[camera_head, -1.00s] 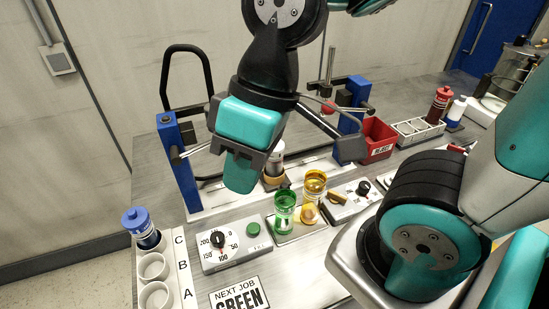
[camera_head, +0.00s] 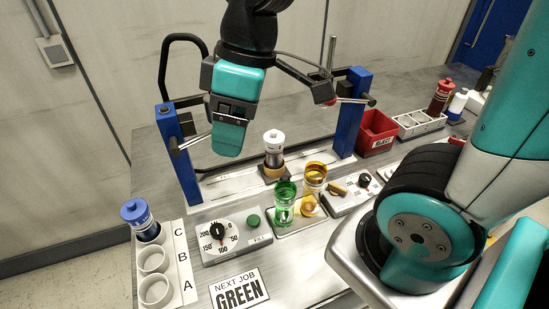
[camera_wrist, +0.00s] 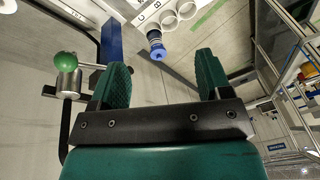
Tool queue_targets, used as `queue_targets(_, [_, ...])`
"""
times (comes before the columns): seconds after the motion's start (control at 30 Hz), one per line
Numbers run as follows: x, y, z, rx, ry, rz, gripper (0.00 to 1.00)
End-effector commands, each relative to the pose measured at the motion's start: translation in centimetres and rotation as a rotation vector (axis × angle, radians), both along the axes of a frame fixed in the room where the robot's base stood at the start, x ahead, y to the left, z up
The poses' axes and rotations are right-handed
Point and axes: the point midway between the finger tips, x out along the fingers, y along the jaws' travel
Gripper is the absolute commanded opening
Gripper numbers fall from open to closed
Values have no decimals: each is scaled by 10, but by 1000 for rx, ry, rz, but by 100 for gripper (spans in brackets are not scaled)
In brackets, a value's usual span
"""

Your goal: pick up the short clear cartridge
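My gripper (camera_head: 228,138) hangs in the air above the pump frame, left of its middle. In the wrist view its two green fingers stand apart with nothing held between them (camera_wrist: 160,72). A short cartridge with a white cap and a clear-looking body (camera_head: 273,146) stands upright in an amber-coloured holder, below and right of the gripper and apart from it. Another white-capped, pale bottle (camera_head: 456,106) stands at the far right beside a red-capped one (camera_head: 438,98). I cannot tell for certain which is the short clear cartridge.
Blue posts (camera_head: 176,155) flank the pump frame. A blue-capped cartridge (camera_head: 140,222) stands in slot C of the left rack (camera_head: 187,268). Green (camera_head: 285,203) and yellow (camera_head: 314,178) cups stand in front, near a dial box (camera_head: 235,238). A red reject bin (camera_head: 377,133) is at right.

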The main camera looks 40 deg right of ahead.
Motion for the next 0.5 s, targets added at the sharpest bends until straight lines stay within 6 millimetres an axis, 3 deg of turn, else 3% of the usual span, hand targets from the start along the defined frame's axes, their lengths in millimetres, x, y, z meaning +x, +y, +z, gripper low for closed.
queue_targets(0.03, [27, -18, -8, -38, -20, 53, 83])
queue_targets(0.07, [42, -29, -10, -64, -36, 99, 90])
queue_targets(0.1, [61, -46, -13, -98, -50, 163, 90])
queue_targets(0.2, [102, -90, -23, -173, -69, 321, 90])
queue_targets(0.4, [149, -162, -39, -255, -56, 565, 90])
queue_targets(0.5, [157, -181, -43, -269, -48, 631, 90])
